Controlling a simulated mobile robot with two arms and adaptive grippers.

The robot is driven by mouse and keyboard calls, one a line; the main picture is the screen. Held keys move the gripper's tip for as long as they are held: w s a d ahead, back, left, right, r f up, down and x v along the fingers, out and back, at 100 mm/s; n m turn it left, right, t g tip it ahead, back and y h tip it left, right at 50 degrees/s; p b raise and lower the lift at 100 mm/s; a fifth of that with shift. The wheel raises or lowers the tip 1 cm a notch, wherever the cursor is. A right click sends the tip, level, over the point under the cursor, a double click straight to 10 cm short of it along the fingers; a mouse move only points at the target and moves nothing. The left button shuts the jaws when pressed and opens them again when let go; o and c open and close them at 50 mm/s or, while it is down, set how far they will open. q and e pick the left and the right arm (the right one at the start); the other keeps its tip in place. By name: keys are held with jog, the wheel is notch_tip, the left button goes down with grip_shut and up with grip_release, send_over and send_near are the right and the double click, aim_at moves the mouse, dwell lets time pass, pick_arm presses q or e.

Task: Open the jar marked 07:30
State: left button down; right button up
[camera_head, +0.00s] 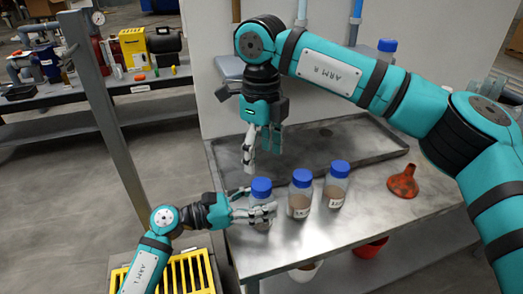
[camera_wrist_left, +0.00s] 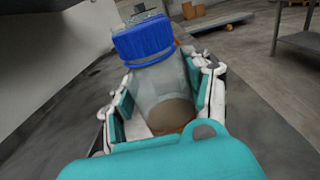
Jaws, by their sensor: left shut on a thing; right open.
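Three clear jars with blue caps and brown contents stand in a row on the metal table: a left jar (camera_head: 261,188), a middle jar (camera_head: 300,193) and a right jar (camera_head: 336,184). Their labels are too small to read, so I cannot tell which is marked 07:30. My left gripper (camera_head: 262,212) is shut around the left jar's body, below the cap. In the left wrist view this jar (camera_wrist_left: 160,82) sits between the finger pads, its blue cap on and clear of the fingers. My right gripper (camera_head: 263,150) is open and empty above and behind the left jar, pointing down.
The metal table (camera_head: 350,228) has a shallow dark tray (camera_head: 350,135) at its back. Another blue-capped bottle (camera_head: 387,46) shows behind my right arm. A yellow grated crate (camera_head: 190,272) stands below my left arm, and a grey post (camera_head: 105,115) rises at left.

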aim_at(262, 184)
jog(key=m, duration=0.4)
jog(key=shift+m, duration=0.4)
jog(key=m, duration=1.1)
jog(key=shift+m, duration=0.3)
jog(key=shift+f, duration=4.05)
